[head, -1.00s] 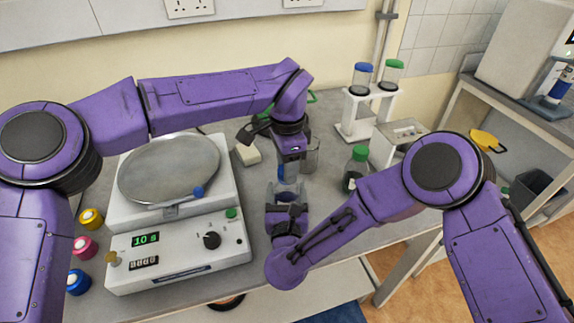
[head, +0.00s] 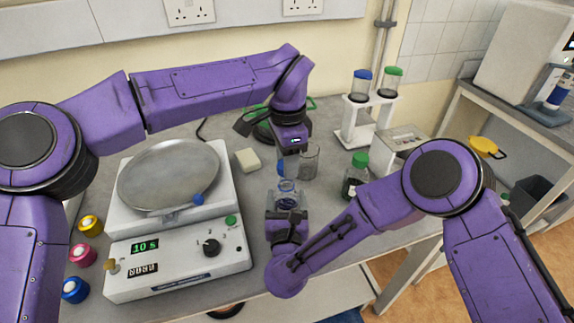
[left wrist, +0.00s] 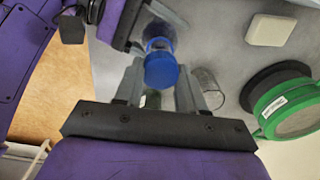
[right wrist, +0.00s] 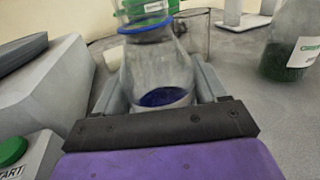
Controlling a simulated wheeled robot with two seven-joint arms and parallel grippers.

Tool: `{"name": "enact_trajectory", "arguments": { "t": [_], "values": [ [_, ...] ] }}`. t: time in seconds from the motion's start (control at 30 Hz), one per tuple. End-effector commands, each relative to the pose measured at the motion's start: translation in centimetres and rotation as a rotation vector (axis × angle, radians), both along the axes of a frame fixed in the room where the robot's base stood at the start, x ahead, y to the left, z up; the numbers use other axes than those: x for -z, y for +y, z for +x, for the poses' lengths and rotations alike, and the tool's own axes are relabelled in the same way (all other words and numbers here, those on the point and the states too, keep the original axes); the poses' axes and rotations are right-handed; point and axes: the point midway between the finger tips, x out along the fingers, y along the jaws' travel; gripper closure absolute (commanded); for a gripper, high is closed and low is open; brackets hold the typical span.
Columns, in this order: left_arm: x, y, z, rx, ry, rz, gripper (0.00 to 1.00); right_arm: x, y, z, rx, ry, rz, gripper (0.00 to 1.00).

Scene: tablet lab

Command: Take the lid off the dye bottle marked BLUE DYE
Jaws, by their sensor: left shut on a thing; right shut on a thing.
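The dye bottle (head: 287,197) is clear glass with blue liquid low inside; its mouth looks open in the head view. My right gripper (head: 287,212) is shut around its body. The right wrist view shows the bottle (right wrist: 158,70) upright between the fingers, with a blue ring at its neck; I cannot read a label. My left gripper (head: 284,166) is shut on a blue lid (head: 281,169), behind the bottle and apart from it. The lid (left wrist: 160,69) also shows between the fingers in the left wrist view.
A glass beaker (head: 309,162) stands close to the left gripper. A green-capped bottle (head: 356,176) stands to the right. The balance-like device (head: 175,265) fills the left. A white block (head: 248,160) and a rack with capped jars (head: 371,130) stand farther back.

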Motion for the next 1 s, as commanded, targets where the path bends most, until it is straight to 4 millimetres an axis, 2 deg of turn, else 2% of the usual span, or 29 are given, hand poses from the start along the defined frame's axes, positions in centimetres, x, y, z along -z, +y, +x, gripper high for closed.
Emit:
{"name": "enact_trajectory", "arguments": {
  "t": [0.13,0.37,0.4,0.47,0.77,0.87,1.0],
  "values": [
    [-2.1,0.0,0.0,0.0,-0.002,0.0,0.97,0.0,0.0,0.0,0.0,0.001,0.0,1.0],
    [-2.4,0.0,0.0,0.0,0.0,0.0,0.97,0.0,0.0,0.0,0.0,0.0,0.0,1.0],
    [-2.4,0.0,0.0,0.0,0.0,0.0,0.97,0.0,0.0,0.0,0.0,0.0,0.0,0.22],
    [-2.4,0.0,0.0,0.0,0.0,0.0,0.97,0.0,0.0,0.0,0.0,0.0,0.0,0.02],
    [-2.1,0.0,0.0,0.0,0.0,0.0,0.97,0.1,0.0,-0.5,-0.002,0.0,0.0,0.0],
    [-1.4,0.0,0.0,0.0,0.001,0.0,0.97,0.3,0.1,-2.2,-0.005,0.0,-0.001,0.0],
    [-0.1,0.0,0.0,0.0,0.0,0.0,0.97,0.5,0.1,-5.9,-0.007,0.0,-0.002,0.0]
  ]
}}
